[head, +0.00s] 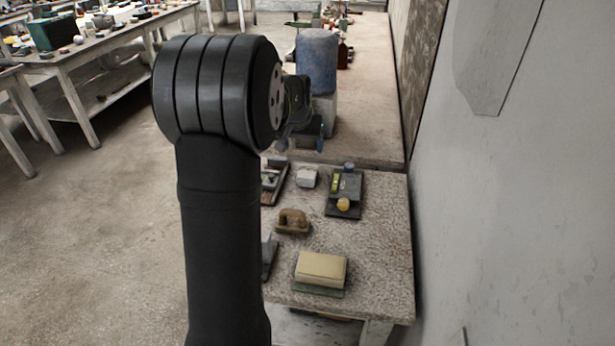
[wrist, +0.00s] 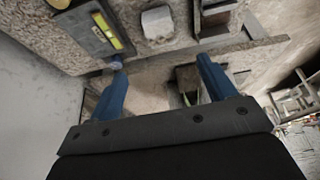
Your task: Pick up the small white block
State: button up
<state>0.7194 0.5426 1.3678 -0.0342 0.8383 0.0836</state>
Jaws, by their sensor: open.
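The small white block (head: 307,177) lies on the speckled table near its far edge, between two dark trays. In the wrist view the white block (wrist: 157,23) shows at the top, beyond the fingertips. My gripper (head: 301,143) is above and beyond the block in the head view, near the table's far edge. Its blue fingers (wrist: 161,67) are spread apart with nothing between them. The block is apart from both fingers.
Another dark tray (head: 276,192) is at left, partly hidden by my arm. A wooden float (head: 293,221) and a cream block (head: 320,268) lie nearer. A wall (head: 510,200) borders the right.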

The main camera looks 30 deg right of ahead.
send_near(307, 171)
jog(key=x, duration=0.4)
jog(key=shift+s+a+f, duration=0.1)
jog(key=shift+s+f, duration=0.05)
jog(key=shift+f, duration=0.25)
jog(key=shift+d+x, duration=0.2)
jog(key=shift+x, duration=2.55)
jog(key=shift+r, duration=0.15)
jog(key=c, duration=1.2)
